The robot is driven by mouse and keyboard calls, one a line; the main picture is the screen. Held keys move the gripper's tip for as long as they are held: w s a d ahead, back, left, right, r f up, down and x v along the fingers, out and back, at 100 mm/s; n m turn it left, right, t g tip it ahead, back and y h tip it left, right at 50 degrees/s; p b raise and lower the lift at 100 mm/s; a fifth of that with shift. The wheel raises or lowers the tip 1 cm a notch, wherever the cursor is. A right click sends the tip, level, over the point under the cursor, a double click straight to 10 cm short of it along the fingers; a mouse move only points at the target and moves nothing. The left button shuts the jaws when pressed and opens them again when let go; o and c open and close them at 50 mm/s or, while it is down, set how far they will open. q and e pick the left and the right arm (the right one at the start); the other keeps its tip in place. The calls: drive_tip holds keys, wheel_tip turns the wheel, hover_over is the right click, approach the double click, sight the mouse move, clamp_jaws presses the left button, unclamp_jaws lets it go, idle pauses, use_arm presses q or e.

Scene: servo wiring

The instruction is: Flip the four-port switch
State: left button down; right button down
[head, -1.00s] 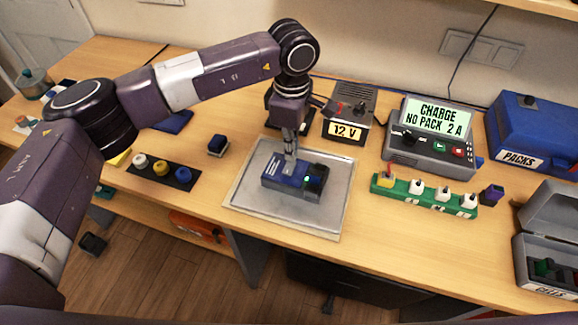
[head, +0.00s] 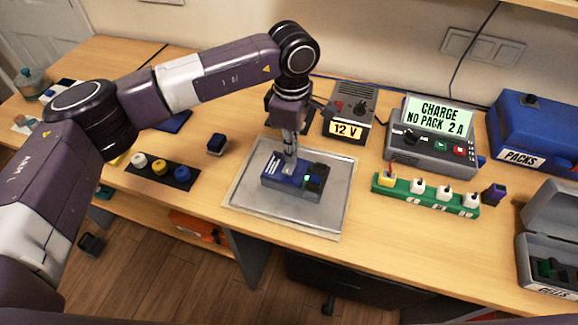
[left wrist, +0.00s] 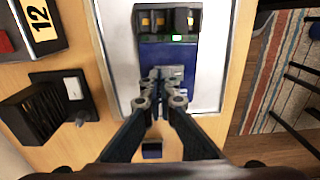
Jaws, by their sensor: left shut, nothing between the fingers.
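A low blue-and-grey box (head: 275,180) lies on the metal tray (head: 247,205), with a dark block and a small green light at its right end. In the left wrist view the blue box (left wrist: 172,52) has dark slots with orange parts along its far end. I cannot tell for sure whether this box is the four-port switch. My left gripper (head: 290,172) points down over the blue top, shut and empty. In the left wrist view its fingertips (left wrist: 163,74) are together over the blue face; contact is unclear. My right gripper is not in view.
A green strip (head: 407,192) with one yellow and several white plugs lies right of the tray. Behind stand a 12 V supply (head: 352,105) and a charger (head: 425,150) reading "CHARGE NO PACK 2 A".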

use_arm(q)
drive_tip(key=shift+f+b, duration=0.5)
drive_tip(key=shift+f, duration=0.15)
drive_tip(key=shift+r, duration=0.1)
drive_tip(key=shift+r+p, duration=1.25)
drive_tip(key=shift+r, duration=2.25)
drive_tip(key=shift+f, duration=0.1)
